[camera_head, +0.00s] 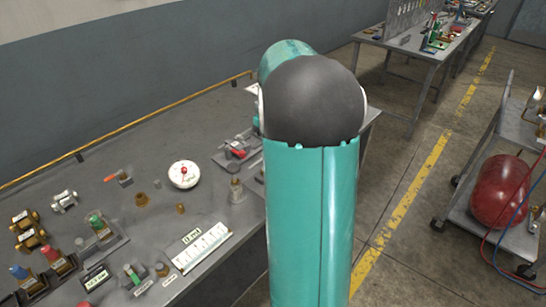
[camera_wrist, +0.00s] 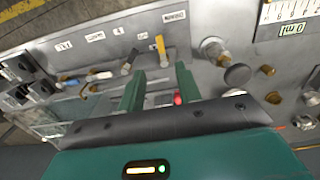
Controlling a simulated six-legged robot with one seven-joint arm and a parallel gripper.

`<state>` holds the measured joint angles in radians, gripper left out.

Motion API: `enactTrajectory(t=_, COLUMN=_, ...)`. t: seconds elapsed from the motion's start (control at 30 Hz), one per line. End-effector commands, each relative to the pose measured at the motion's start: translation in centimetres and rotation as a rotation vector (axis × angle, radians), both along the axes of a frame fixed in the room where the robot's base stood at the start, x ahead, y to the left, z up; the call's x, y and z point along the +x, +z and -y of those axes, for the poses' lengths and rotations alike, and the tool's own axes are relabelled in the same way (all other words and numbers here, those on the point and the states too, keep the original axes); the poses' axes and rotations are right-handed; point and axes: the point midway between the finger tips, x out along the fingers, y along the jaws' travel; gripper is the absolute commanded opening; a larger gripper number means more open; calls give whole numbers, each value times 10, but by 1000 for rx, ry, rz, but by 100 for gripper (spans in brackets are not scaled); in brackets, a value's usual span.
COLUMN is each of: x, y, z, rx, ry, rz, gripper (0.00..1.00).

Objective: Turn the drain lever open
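In the wrist view a yellow lever (camera_wrist: 161,48) stands out from a grey panel, just below a white label (camera_wrist: 174,17) that seems to read DRAIN. My gripper (camera_wrist: 159,74) has two green fingers spread apart with nothing clearly held between them. The lever shows beyond the fingertips, between their lines. I cannot tell how far off it is. A small red part (camera_wrist: 178,99) shows low beside the right finger. In the head view my arm hides the gripper, and I cannot pick out the lever there.
In the wrist view a round dark knob (camera_wrist: 237,74) and brass fittings sit right of the fingers. A red tank (camera_head: 500,190) sits on a cart at right.

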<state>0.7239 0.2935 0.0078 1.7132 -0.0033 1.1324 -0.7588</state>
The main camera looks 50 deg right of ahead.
Motion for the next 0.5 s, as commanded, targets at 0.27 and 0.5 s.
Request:
enactTrajectory(t=0.27, x=1, y=37, z=-1, rx=0, ry=1, rz=1, gripper=34)
enactTrajectory(t=0.5, x=0, y=39, z=-1, rx=1, ry=1, rz=0, gripper=34)
